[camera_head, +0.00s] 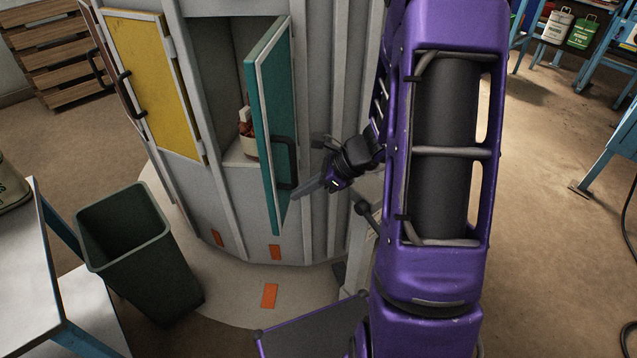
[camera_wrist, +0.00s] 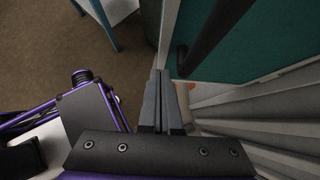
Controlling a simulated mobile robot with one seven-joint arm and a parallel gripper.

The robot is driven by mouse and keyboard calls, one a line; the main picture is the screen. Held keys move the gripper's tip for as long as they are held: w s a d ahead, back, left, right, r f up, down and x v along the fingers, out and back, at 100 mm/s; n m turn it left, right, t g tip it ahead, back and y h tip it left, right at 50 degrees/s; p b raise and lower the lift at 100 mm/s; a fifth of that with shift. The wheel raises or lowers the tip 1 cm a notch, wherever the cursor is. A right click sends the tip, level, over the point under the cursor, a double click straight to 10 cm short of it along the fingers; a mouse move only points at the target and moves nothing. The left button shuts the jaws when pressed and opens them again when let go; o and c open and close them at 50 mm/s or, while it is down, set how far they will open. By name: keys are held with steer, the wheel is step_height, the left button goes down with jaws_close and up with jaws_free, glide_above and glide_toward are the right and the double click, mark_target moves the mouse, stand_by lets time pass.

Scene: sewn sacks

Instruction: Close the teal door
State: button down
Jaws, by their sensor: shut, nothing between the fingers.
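The teal door (camera_head: 271,118) stands open on the grey round cabinet, swung out toward the camera, with its dark handle (camera_head: 285,160) on its right face. My gripper (camera_head: 296,194) is shut and empty, at the lower right of the door beside the handle. In the wrist view the closed fingers (camera_wrist: 160,92) point toward the teal door (camera_wrist: 225,50), and the handle (camera_wrist: 205,40) is just right of the tips.
Inside the open compartment is a small container (camera_head: 248,146) with reddish contents. A yellow door (camera_head: 150,75) is shut to the left. A dark green bin (camera_head: 135,250) and a table (camera_head: 25,270) stand at lower left. Floor at right is mostly clear.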

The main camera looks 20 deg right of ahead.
mark_target(274, 195)
steer(key=shift+w+a+r, duration=0.1)
steer(key=shift+w+a, duration=0.35)
steer(key=shift+a, duration=0.3)
steer(key=shift+w+a+r, duration=0.1)
steer(key=shift+w+a, duration=0.35)
steer(key=shift+a, duration=0.25)
